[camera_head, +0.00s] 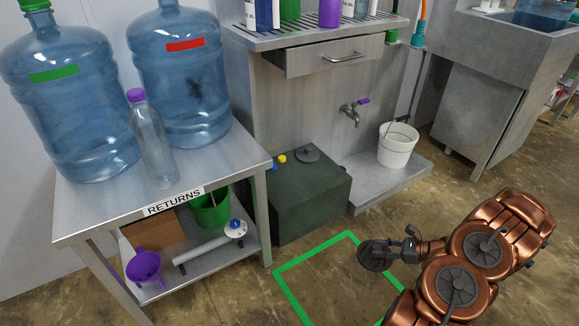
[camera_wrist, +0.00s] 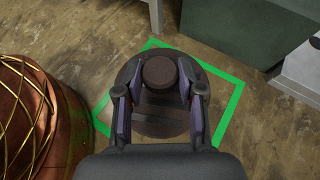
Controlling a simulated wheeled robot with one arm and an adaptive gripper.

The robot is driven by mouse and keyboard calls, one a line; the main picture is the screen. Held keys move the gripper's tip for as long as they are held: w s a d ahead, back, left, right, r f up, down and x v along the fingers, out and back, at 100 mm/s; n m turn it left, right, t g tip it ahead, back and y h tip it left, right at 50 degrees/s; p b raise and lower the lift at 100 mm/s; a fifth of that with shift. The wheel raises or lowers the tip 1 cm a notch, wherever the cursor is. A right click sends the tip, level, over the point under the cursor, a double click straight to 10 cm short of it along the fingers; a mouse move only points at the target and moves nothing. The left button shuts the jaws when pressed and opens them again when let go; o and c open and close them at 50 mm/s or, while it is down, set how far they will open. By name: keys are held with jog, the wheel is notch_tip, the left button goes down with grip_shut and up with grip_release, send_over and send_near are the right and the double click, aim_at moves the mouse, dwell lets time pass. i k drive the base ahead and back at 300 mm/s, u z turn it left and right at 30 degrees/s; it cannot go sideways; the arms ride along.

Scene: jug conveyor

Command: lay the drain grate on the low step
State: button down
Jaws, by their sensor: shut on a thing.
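My gripper (camera_head: 392,246) is shut on a dark round disc with a raised knob, which I take to be the drain grate (camera_head: 373,258). In the wrist view the fingers of my gripper (camera_wrist: 160,95) stand on either side of the knob, and the grate (camera_wrist: 155,127) spreads out beyond them. The grate is over the green floor square, apart from the step. The low step (camera_head: 366,190) is a grey slab under the tap, with a white bucket (camera_head: 397,146) at its back right.
A dark green box (camera_head: 310,205) stands left of the step, with another dark disc (camera_head: 308,153) and small yellow and blue pieces on top. The returns table (camera_head: 226,164) with large jugs is at left. The step's front left part is clear.

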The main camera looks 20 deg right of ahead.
aim_at(309, 179)
jog(key=z, duration=0.05)
jog(key=i, duration=1.15)
